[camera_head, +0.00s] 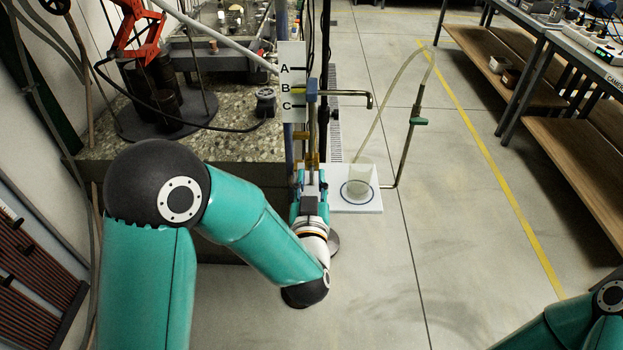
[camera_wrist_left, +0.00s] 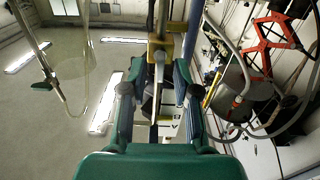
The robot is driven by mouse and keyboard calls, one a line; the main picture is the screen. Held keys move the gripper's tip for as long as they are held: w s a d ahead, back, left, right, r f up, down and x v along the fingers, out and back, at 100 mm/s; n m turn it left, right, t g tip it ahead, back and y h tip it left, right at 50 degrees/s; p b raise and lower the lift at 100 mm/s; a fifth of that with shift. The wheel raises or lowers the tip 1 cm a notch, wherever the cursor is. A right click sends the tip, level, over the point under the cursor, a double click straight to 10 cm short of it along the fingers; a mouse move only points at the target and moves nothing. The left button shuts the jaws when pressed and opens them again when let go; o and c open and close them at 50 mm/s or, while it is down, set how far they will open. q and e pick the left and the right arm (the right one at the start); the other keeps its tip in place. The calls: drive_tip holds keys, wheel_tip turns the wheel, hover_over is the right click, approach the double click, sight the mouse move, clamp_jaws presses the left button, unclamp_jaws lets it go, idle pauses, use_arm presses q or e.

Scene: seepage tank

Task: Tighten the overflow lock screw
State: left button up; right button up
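The overflow pipe (camera_head: 350,93) has a bent outlet and a blue block (camera_head: 312,90) beside the white A, B, C board (camera_head: 291,82). Brass fittings (camera_head: 312,160) sit lower on its upright; which part is the lock screw I cannot tell. My left gripper (camera_head: 312,188) is at the upright just below the brass fittings. In the left wrist view its fingers (camera_wrist_left: 157,85) stand apart, with a brass block (camera_wrist_left: 158,50) and a grey rod between and beyond their tips. Contact is not clear. My right gripper is out of view; only its arm shows at bottom right.
A glass beaker (camera_head: 359,180) stands on a white plate (camera_head: 365,203) right of my left gripper, with a hose and a green-handled tap (camera_head: 418,121) beside it. A stone bench (camera_head: 230,145) with a red jack (camera_head: 133,30) is left.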

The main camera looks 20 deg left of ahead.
use_arm(q)
clamp_jaws()
drive_tip(key=shift+a, duration=0.15)
drive_tip(key=m+b, duration=0.1)
drive_tip(key=m, duration=0.2)
drive_tip(key=shift+d+f+m+b, duration=0.1)
drive_tip(key=shift+d+m+b, duration=0.1)
drive_tip(key=shift+m+b, duration=0.2)
drive_tip(key=m, duration=0.4)
drive_tip(key=shift+d+m, duration=0.1)
drive_tip(key=shift+m, duration=0.2)
drive_tip(key=m, duration=0.5)
drive_tip(key=shift+d+f+m, duration=0.1)
drive_tip(key=shift+m, duration=0.2)
drive_tip(key=m, duration=0.4)
drive_tip(key=shift+f+p, duration=0.1)
drive_tip(key=shift+p, duration=0.25)
drive_tip(key=shift+f+m, duration=0.15)
drive_tip(key=shift+m, duration=0.65)
